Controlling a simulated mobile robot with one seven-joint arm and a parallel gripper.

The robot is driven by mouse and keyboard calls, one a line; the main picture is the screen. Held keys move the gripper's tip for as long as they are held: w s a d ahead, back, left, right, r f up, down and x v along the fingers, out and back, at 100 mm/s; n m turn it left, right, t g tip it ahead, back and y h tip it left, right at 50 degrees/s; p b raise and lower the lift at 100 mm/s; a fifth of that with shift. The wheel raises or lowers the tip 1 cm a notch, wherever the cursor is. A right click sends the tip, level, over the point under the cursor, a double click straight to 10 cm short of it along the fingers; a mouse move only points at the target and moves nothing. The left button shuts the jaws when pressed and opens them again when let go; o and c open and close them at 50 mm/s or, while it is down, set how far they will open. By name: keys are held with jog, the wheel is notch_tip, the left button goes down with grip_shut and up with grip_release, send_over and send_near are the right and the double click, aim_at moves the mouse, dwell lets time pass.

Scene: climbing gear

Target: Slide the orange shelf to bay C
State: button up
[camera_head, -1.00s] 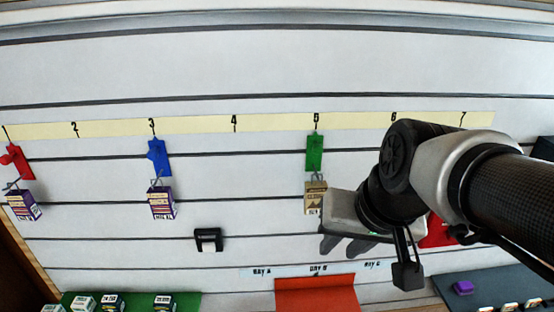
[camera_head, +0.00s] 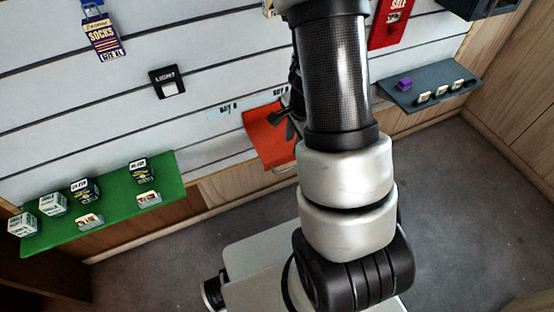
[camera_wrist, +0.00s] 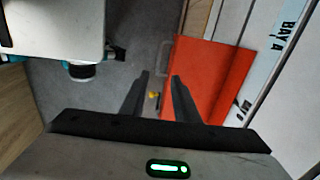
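The orange shelf (camera_head: 262,138) is mounted low on the slatted wall in the head view, its right part hidden behind my arm. The pale label strip above it shows BAY A (camera_head: 228,107) to its left and a second label partly above it; bay C's label is hidden. In the wrist view the orange shelf (camera_wrist: 205,75) lies right of centre, with BAY A (camera_wrist: 286,36) beyond it. My gripper (camera_wrist: 160,75) has its two fingers apart with nothing held between them. The right finger overlaps the shelf's edge in the picture; I cannot tell whether it touches. The head view mostly hides the gripper.
A green shelf (camera_head: 105,205) with several small boxes stands at the left. A grey shelf (camera_head: 425,92) with small items is at the right. The floor (camera_head: 460,220) is open.

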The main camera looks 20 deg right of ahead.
aim_at(287, 169)
jog(key=w+f+b, duration=0.1)
jog(key=f+b, duration=0.2)
jog(key=f, duration=0.2)
jog(key=w+f+b, duration=0.1)
jog(key=f+b, duration=0.2)
jog(key=f, duration=0.3)
jog(key=w+f+b, duration=0.1)
jog(key=f+b, duration=0.2)
jog(key=f, duration=0.3)
jog(key=shift+f, duration=0.1)
grip_shut()
